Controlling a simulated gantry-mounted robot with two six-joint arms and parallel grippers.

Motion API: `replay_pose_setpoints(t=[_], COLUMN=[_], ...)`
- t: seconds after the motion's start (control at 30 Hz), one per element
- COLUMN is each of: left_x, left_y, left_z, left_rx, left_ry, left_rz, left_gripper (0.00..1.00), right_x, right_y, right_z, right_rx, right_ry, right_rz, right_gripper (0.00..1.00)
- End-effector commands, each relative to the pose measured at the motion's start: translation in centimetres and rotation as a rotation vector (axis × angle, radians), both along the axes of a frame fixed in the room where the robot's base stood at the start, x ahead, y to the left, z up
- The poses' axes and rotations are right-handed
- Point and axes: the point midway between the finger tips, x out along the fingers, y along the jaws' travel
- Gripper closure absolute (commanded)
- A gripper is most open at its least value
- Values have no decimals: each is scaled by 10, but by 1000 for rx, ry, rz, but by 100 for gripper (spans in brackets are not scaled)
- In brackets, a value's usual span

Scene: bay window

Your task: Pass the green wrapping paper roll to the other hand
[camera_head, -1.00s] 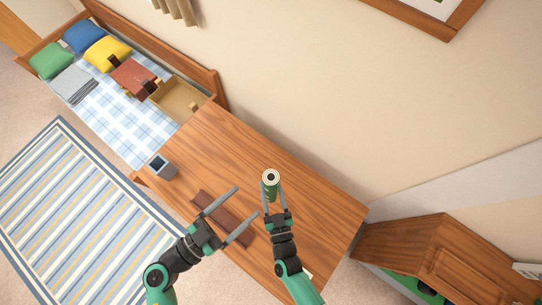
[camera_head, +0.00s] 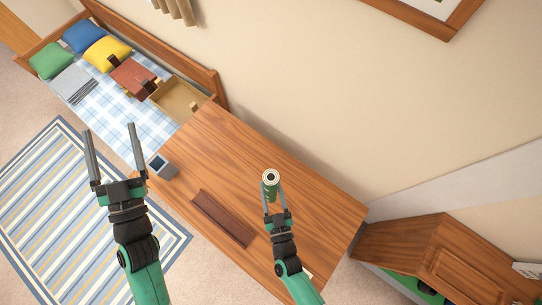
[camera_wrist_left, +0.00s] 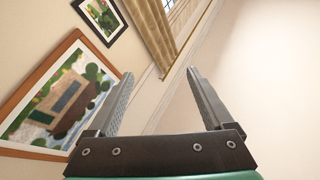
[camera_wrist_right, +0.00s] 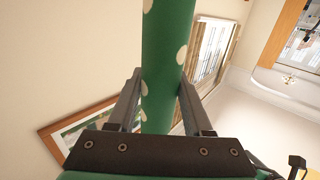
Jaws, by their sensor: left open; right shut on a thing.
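The green wrapping paper roll (camera_head: 270,186) stands upright above the wooden table in the head view, its round end facing the camera. My right gripper (camera_head: 273,196) is shut on it. In the right wrist view the roll (camera_wrist_right: 166,50), green with pale dots, passes between the fingers of my right gripper (camera_wrist_right: 160,105). My left gripper (camera_head: 111,143) is open and empty, to the left of the table and well apart from the roll. The left wrist view shows nothing between the fingers of my left gripper (camera_wrist_left: 160,95).
A wooden table (camera_head: 235,150) holds a dark brown flat tray (camera_head: 222,218) and a small grey box (camera_head: 161,167). A bed (camera_head: 120,121) with pillows and an open box (camera_head: 179,98) lies behind left. A wooden cabinet (camera_head: 440,250) stands at right.

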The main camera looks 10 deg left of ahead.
Motion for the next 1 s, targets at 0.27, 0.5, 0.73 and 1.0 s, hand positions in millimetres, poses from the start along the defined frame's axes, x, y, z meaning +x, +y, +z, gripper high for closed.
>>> replay_pose_setpoints(t=[0.27, 0.5, 0.73, 1.0], left_x=[75, 68, 30, 21], left_y=[-25, -107, -145, -159], left_z=[151, 274, 361, 378], left_rx=[-204, -207, -171, -169], left_ry=[-61, -225, -423, -462], left_rz=[-116, -418, -545, -582], left_gripper=[15, 15, 15, 15], right_x=[0, 0, 0, 0], right_y=[0, 0, 0, 0], right_z=[0, 0, 0, 0], right_rx=[0, 0, 0, 0], right_ry=[-1, -1, -1, -1], right_rz=[0, 0, 0, 0], right_gripper=[100, 100, 100, 100])
